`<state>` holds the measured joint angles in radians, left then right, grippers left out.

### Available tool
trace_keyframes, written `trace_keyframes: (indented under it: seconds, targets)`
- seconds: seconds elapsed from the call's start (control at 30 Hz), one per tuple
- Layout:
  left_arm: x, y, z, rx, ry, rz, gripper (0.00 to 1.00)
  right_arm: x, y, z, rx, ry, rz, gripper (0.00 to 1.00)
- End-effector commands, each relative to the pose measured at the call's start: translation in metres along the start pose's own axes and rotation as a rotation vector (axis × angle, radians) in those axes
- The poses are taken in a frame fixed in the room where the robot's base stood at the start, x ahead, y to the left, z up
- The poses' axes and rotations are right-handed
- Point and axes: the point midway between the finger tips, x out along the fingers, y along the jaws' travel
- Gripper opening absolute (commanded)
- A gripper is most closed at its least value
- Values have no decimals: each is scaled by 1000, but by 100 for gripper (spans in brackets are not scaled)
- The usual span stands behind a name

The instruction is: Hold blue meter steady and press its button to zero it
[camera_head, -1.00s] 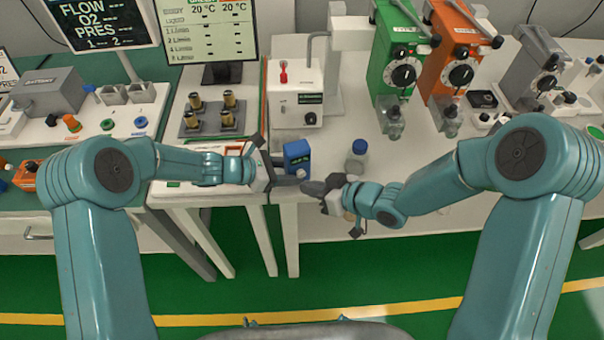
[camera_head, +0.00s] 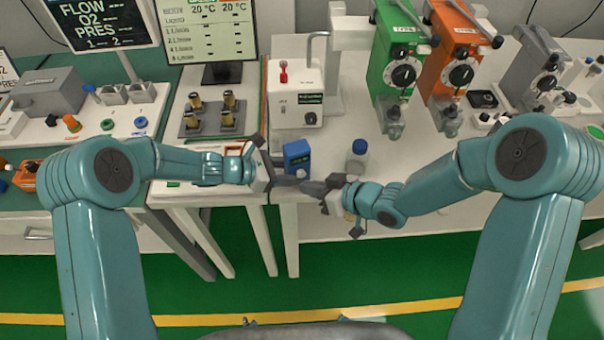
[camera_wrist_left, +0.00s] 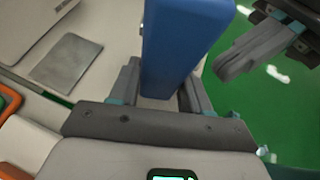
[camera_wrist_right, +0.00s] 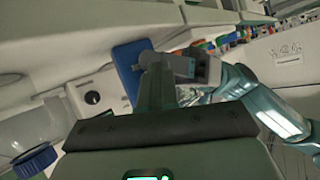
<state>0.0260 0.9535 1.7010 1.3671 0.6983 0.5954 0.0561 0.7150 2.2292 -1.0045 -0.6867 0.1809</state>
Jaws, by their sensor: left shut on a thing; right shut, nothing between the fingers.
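The blue meter (camera_head: 296,150) stands upright at the front edge of the white table, and a round light spot shows low on its front. My left gripper (camera_head: 284,179) is shut on it from the left. In the left wrist view the blue body (camera_wrist_left: 185,45) sits between the two fingers. My right gripper (camera_head: 308,186) is shut and empty, its tips just in front of and below the meter's front. In the right wrist view its fingers (camera_wrist_right: 155,70) overlap the meter's edge (camera_wrist_right: 128,62). I cannot tell whether they touch it.
A clear bottle with a blue cap (camera_head: 357,155) stands right of the meter. A white box with a red knob (camera_head: 296,98) is behind it. Green (camera_head: 395,60) and orange (camera_head: 452,60) vaporizers stand at the back right. The table right of the bottle is fairly clear.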

Motion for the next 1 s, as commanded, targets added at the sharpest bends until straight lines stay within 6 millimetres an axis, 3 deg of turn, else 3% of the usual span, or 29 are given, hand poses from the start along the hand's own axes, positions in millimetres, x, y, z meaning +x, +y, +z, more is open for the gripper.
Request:
trace_keyframes:
  seconds: [1.0]
  targets:
    - [0,0,0,-1,1,0,30,6,5,-4,0,0,0,0]
